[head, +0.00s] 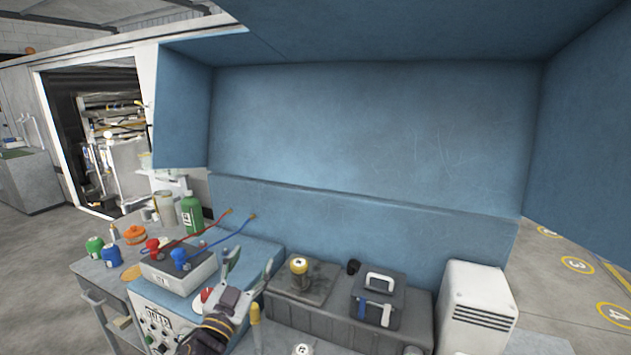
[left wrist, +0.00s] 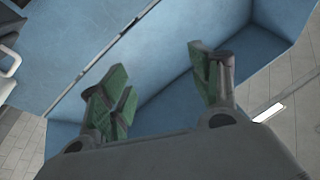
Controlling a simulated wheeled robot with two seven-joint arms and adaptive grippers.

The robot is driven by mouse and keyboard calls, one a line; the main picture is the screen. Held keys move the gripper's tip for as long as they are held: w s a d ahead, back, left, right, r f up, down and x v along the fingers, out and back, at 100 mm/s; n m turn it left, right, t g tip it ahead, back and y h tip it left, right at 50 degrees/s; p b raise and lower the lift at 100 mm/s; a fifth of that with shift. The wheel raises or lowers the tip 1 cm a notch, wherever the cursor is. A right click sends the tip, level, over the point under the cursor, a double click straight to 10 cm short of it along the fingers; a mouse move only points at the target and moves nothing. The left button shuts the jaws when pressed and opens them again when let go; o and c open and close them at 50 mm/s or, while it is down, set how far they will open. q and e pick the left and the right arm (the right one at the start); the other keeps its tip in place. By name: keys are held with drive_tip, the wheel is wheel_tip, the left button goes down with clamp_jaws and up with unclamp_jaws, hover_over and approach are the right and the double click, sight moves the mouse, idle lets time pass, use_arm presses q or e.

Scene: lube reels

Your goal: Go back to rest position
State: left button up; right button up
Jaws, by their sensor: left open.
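My left gripper (head: 246,274) is in the lower middle of the head view, raised in front of the blue bench with its fingers pointing up and away. Its two green-padded fingers are spread apart with nothing between them, as the left wrist view (left wrist: 165,90) also shows. My right gripper does not show in either view.
A grey box (head: 182,272) with red and blue hose fittings stands left of the gripper. A dark toolbox (head: 376,300) and white unit (head: 476,305) stand right. A blue hood (head: 370,130) overhangs the bench.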

use_arm(q)
drive_tip(key=s+a+f+n+g+y, duration=0.3)
drive_tip(key=a+f+g, duration=0.1)
drive_tip(key=f, duration=0.4)
drive_tip(key=s+a+f+n+g+y, duration=0.2)
drive_tip(key=s+a+f+g+y, duration=0.15)
drive_tip(key=f, duration=0.45)
drive_tip(key=s+f+g+h, duration=0.1)
drive_tip(key=s+f+g, duration=0.45)
drive_tip(key=s, duration=0.45)
drive_tip(key=s+f+g+h, duration=0.1)
drive_tip(key=s+f+g, duration=0.3)
drive_tip(key=s+f, duration=0.6)
drive_tip(key=f, duration=1.4)
drive_tip(key=s+f, duration=0.2)
drive_tip(key=f, duration=1.5)
drive_tip(key=s+a+f+g, duration=0.1)
drive_tip(key=s+a+f, duration=0.2)
drive_tip(key=s+f, duration=0.6)
drive_tip(key=s+a+f+m+g, duration=0.1)
drive_tip(key=s+a+f, duration=0.2)
drive_tip(key=s+f, duration=0.7)
drive_tip(key=shift+s, duration=1.15)
